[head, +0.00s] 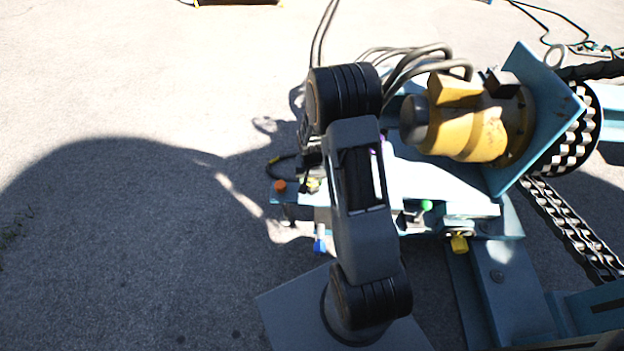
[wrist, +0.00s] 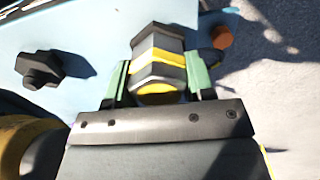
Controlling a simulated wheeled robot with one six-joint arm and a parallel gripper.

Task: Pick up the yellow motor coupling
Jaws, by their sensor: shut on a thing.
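The yellow motor coupling (wrist: 158,56), a grey faceted piece with a yellow band and a yellow round end, sits between the green-padded fingers of my gripper (wrist: 158,68) in the wrist view. The fingers press on its two sides, so my gripper is shut on it. In the head view a small yellow bit (head: 313,184) shows beside my arm, near the blue bench's left end; my gripper there is mostly hidden by my arm. I cannot tell whether the coupling touches the bench.
A yellow motor (head: 465,125) on a blue bracket (head: 545,110) stands right of my arm. The blue bench (head: 430,180) carries an orange cap (head: 279,186), a green knob (head: 426,206), a blue piece (head: 319,244) and a yellow piece (head: 460,243). Cables loop behind. Open ground lies left.

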